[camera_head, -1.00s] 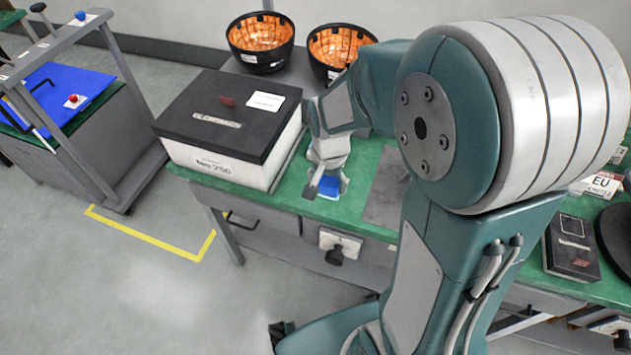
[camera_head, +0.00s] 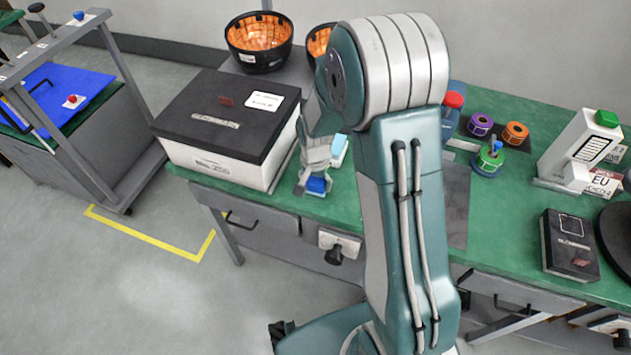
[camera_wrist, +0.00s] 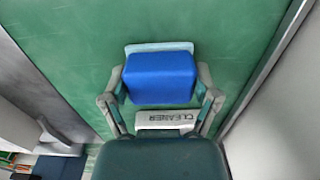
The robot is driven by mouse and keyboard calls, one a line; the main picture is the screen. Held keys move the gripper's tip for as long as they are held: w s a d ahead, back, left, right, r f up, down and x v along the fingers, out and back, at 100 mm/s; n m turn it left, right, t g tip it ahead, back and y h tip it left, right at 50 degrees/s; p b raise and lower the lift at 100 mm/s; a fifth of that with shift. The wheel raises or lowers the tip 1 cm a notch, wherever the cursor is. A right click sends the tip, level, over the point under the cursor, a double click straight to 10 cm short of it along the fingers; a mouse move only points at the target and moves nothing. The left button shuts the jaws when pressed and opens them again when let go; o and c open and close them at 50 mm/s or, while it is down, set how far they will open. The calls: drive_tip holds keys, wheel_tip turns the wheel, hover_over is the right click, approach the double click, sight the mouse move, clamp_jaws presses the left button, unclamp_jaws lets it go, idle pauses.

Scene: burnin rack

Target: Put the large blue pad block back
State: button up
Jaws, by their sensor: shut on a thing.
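The large blue pad block (camera_head: 318,186) is a plain blue block at the front of the green bench, right of the white box. It fills the middle of the wrist view (camera_wrist: 160,77). My gripper (camera_wrist: 162,84) is shut on it, with one finger on each side. In the head view my gripper (camera_head: 316,172) points down over the bench. A pale blue edge (camera_wrist: 160,47) shows beyond the block in the wrist view. I cannot tell whether the block touches what lies below.
A white box with a black lid (camera_head: 230,118) stands close left of my gripper. A light blue item (camera_head: 339,149) lies behind it. A white "CLEANER" label (camera_wrist: 168,121) shows near my palm. Coloured rolls (camera_head: 488,161) and a white bottle (camera_head: 580,147) stand further right.

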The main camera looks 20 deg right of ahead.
sight(315, 181)
drive_tip(key=shift+a, duration=0.15)
drive_tip(key=o, duration=1.1)
wheel_tip(315, 181, up, 12)
drive_tip(key=s+r+n+t, duration=0.2)
drive_tip(key=s+r+n, duration=0.1)
drive_tip(key=s+r, duration=0.4)
drive_tip(key=s+r+n+t, duration=0.3)
drive_tip(key=s+r, duration=0.5)
drive_tip(key=s, duration=0.6)
drive_tip(key=shift+r+n+t, duration=0.3)
drive_tip(key=shift+n, duration=0.3)
drive_tip(key=shift+w, duration=0.1)
